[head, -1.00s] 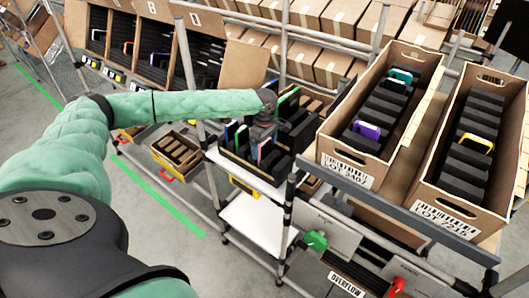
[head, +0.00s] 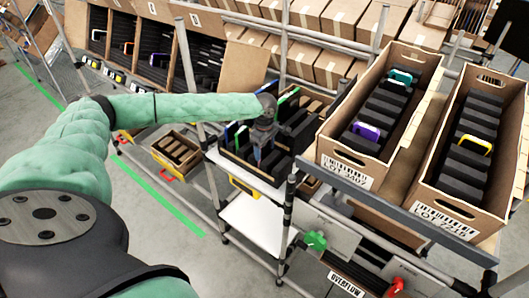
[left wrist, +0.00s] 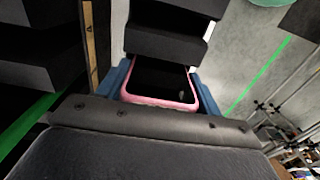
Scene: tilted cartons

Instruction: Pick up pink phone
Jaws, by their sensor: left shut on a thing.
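The pink phone (left wrist: 160,102), a dark slab with a pink rim, sits between the blue fingers of my left gripper (left wrist: 162,92) in the left wrist view. The gripper is shut on it. A black foam block covers the phone's far end in that view. In the head view my left gripper (head: 257,154) points down over the carton (head: 238,174) with dark dividers on the middle shelf. The phone cannot be made out there. Whether it is clear of its slot I cannot tell. My right gripper is not in view.
Two tilted cartons, one with a purple phone (head: 366,131) and one with a yellow phone (head: 474,144), stand to the right. A metal post (head: 288,205) rises close by. The white lower shelf (head: 255,218) is bare.

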